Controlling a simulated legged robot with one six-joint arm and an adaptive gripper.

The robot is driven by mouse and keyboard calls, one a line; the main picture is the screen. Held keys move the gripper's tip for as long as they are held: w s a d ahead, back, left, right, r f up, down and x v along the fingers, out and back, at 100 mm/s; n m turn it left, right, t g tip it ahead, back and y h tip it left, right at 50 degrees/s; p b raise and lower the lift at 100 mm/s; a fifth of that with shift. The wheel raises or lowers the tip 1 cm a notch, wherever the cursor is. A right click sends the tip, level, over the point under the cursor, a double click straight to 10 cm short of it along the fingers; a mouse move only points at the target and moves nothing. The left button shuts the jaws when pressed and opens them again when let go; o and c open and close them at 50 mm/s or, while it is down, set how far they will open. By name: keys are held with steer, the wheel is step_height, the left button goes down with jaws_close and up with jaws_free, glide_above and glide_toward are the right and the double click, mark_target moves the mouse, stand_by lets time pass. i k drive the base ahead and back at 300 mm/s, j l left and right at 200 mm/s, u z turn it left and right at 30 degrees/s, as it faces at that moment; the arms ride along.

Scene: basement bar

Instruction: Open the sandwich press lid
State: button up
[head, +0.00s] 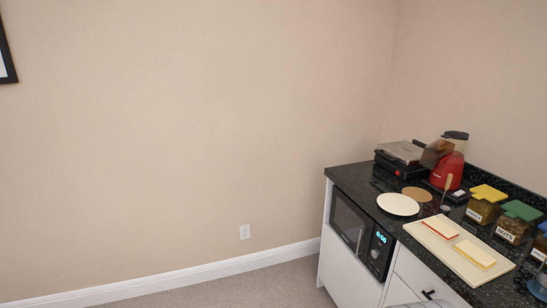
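The sandwich press (401,157) stands at the far left corner of the dark counter, close to the wall. It has a silvery lid on top and a black body with a small reddish spot. The lid looks lowered, but the press is small and far off. Its right end is partly hidden by the red appliance.
A red appliance (451,160) stands beside the press. A microwave (361,234) sits beneath. Carpet (255,290) is clear left.

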mark_target(402, 154)
steer(key=i+j+z, duration=0.15)
steer(key=i, duration=0.3)
steer(key=i+j+z, duration=0.1)
steer(key=i, duration=0.35)
steer(key=i+j+z, duration=0.15)
steer(key=i, duration=0.25)
steer(key=i+j+z, duration=0.55)
steer(key=z, duration=0.2)
steer(key=i+j+z, duration=0.35)
steer(key=j+z, duration=0.4)
steer(key=j, duration=0.15)
steer(key=i, duration=0.05)
